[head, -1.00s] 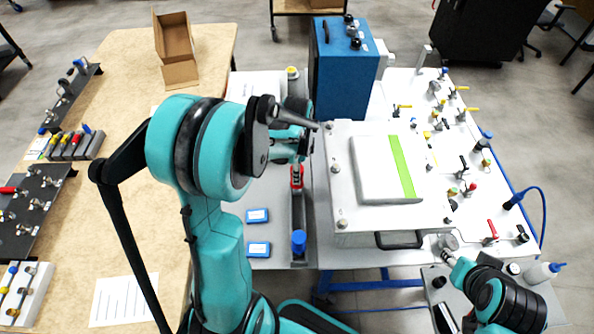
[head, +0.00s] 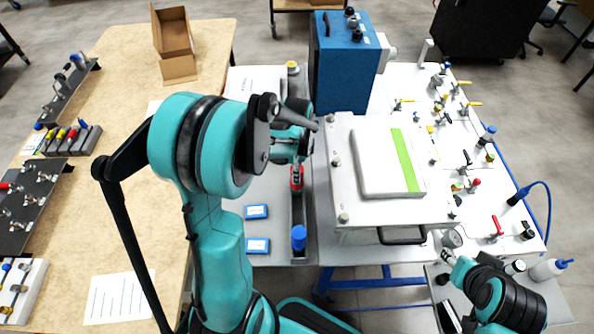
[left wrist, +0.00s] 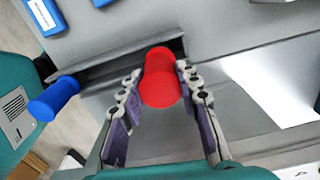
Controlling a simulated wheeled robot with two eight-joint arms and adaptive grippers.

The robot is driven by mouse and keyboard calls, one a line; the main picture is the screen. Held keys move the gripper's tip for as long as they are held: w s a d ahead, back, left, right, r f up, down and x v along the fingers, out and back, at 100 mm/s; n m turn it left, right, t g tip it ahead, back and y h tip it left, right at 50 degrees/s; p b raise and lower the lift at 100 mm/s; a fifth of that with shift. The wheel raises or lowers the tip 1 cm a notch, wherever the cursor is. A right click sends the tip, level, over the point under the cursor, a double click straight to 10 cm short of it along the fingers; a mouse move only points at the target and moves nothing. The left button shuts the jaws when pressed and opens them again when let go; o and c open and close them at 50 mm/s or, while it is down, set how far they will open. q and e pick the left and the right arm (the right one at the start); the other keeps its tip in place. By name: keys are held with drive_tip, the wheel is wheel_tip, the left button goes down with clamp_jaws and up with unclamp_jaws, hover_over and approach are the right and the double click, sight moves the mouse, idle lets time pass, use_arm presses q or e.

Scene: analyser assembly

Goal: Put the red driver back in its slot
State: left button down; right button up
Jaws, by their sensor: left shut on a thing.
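The red driver (head: 296,178) has its red handle below my left gripper (head: 296,162), at the narrow grey tray (head: 312,222). In the left wrist view the red handle (left wrist: 160,82) is seen nearly end-on between the two fingers of my left gripper (left wrist: 164,100), which is shut on it. Its tip is hidden, and I cannot tell whether it touches the tray. A blue handle (head: 299,238) stands at the near end of the tray; it also shows in the left wrist view (left wrist: 54,98). My right gripper (head: 446,252) is small, at the lower right.
A rack (head: 72,142) with several coloured handles sits on the wooden table at left. Two blue-labelled boxes (head: 257,246) lie left of the tray. A white lidded case (head: 345,190) stands close on its right. A blue cabinet (head: 338,75) is behind.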

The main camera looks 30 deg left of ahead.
use_arm(q)
drive_tip(key=shift+f+b, duration=1.25)
drive_tip(key=shift+f, duration=0.3)
drive_tip(key=c, duration=1.2)
unclamp_jaws()
drive_tip(key=shift+o, duration=0.2)
drive_tip(key=o, duration=0.6)
drive_tip(key=shift+c, duration=0.2)
wheel_tip(320, 180, up, 12)
drive_tip(key=shift+r, duration=0.1)
